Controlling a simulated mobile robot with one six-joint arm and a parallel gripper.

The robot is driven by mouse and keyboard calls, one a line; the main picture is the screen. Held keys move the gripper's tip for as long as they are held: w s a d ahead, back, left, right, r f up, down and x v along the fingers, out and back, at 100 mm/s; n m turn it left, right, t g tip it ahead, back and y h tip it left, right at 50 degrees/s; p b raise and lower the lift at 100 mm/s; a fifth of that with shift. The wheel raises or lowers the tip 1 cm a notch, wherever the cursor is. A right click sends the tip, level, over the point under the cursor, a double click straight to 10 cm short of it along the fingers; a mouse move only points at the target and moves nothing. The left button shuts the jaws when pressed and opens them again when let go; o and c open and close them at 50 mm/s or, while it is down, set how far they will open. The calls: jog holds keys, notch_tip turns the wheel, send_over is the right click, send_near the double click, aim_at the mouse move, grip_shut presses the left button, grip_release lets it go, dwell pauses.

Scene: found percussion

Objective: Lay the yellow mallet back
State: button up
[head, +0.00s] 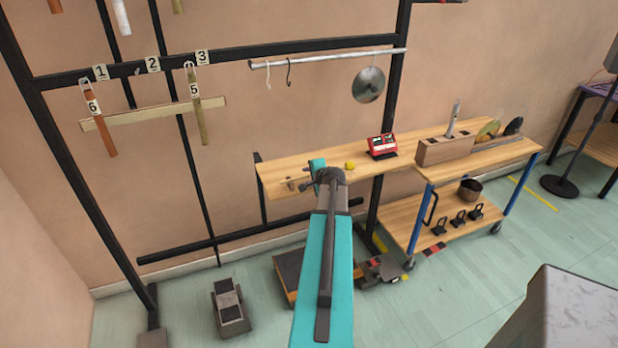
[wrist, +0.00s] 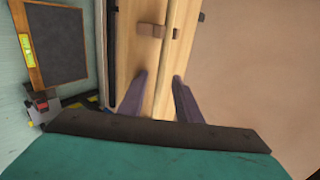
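A small yellow mallet head (head: 350,166) shows at shelf height, just right of my gripper in the head view. A thin wooden strip, which may be the mallet's handle, runs between my fingers in the wrist view; I cannot tell for certain. My gripper (head: 318,180) is over the left part of the wooden shelf (head: 275,172). In the wrist view the two dark fingers of my gripper (wrist: 160,75) stand apart, with a gap around the strip. Small brown pegs (wrist: 150,30) sit on the shelf ahead of the fingers. The yellow head is hidden in the wrist view.
A red box (head: 382,146) stands on the shelf to the right. A wooden block (head: 445,149) stands farther right, above a cart. A black upright rises behind the shelf. A dark mat (wrist: 60,42) and a pedal lie on the floor. A steel disc (head: 368,84) hangs above.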

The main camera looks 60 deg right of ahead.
jog(key=b+v, duration=0.3)
jog(key=v, duration=1.1)
dwell(0.3)
dwell(0.9)
